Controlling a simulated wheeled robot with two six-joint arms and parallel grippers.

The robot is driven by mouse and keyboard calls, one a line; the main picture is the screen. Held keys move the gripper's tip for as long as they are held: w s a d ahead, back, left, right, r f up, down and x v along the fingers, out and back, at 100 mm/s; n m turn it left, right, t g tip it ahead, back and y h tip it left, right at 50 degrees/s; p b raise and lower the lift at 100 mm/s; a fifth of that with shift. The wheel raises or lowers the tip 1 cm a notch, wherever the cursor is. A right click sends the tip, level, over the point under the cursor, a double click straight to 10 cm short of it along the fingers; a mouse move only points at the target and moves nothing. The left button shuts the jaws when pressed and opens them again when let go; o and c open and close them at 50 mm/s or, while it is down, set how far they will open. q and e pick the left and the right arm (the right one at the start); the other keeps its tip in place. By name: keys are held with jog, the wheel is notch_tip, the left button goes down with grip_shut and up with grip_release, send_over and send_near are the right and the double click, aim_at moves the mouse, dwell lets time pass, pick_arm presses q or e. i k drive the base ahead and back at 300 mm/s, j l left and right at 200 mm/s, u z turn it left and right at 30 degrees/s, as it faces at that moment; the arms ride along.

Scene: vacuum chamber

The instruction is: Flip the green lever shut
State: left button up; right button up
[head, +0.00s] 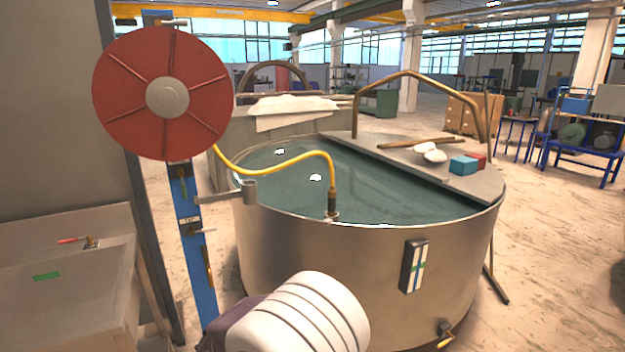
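I cannot tell whether that mark is a lever. A flat green patch (46,276) shows on the grey bench at the left. A valve with a red handle (74,240) sits above it on the same bench. A yellow-handled valve (446,335) is low on the tank. Neither of my grippers is in view.
A blue post (187,250) with small fittings carries a red hose reel (205,85) left of the tank. A yellow hose (285,160) runs to the tank rim. A blue block (463,166) and white lumps (434,156) lie on the tank's half cover.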

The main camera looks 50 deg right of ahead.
aim_at(181, 171)
jog(key=z, duration=0.95)
